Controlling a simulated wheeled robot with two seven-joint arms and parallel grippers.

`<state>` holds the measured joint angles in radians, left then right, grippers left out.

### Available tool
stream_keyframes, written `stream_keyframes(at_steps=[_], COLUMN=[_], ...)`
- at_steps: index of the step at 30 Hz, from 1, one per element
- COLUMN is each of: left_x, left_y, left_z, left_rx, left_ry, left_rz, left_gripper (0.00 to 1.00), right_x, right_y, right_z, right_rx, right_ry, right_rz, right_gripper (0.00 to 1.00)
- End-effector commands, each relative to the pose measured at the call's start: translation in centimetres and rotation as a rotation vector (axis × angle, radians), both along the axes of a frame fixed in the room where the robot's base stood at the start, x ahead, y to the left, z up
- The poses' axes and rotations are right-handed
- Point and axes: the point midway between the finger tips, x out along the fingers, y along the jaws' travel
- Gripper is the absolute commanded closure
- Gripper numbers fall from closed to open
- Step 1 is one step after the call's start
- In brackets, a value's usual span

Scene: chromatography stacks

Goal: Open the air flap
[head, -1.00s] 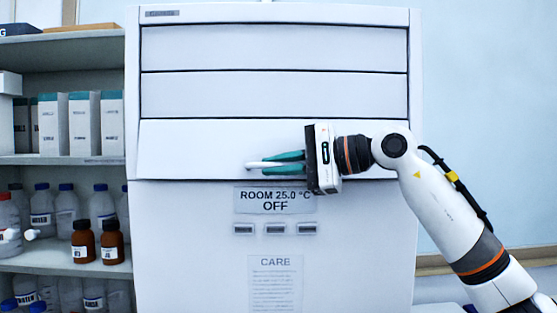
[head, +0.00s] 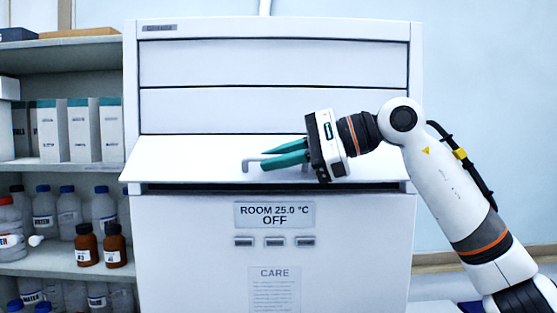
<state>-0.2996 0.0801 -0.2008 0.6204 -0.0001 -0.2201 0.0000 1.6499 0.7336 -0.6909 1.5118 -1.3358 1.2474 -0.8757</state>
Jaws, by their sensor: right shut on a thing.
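The air flap (head: 200,160) is the lowest of three white panels on the front of a tall white cabinet unit (head: 160,240). Its lower edge is tilted out toward me, and a dark gap shows beneath it. A grey bar handle (head: 250,162) sits on the flap near its lower edge. My right gripper (head: 282,156), with green fingers, is shut on the handle from the right; the fingers hide part of the bar. My left gripper is not in view.
A display plate (head: 274,214) reading "ROOM 25.0 °C OFF" and several small buttons (head: 275,241) lie below the flap. A shelf (head: 60,265) with bottles and boxes stands close on the left. The wall right of the unit is bare.

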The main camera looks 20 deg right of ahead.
Motion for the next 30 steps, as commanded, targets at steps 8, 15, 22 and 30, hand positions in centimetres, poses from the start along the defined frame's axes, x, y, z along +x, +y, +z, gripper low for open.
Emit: stream_keyframes(at_steps=[8, 15, 22, 30], left_x=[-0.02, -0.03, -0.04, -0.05], left_y=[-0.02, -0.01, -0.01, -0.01], left_z=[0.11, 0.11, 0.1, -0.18], left_rx=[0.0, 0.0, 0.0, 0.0], left_ry=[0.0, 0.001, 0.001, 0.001], left_rz=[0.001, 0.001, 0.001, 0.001], left_gripper=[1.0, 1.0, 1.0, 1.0], right_x=[-0.16, -0.15, -0.11, -0.3], right_y=[0.06, 0.06, 0.05, -0.41], right_z=[0.42, 0.42, 0.32, 0.34], right_rx=[0.003, 0.003, 0.001, 0.001], right_ry=[-0.008, -0.008, -0.005, -0.004], right_rz=[0.004, 0.004, 0.002, 0.0], right_gripper=[1.0, 1.0, 0.68, 0.68])
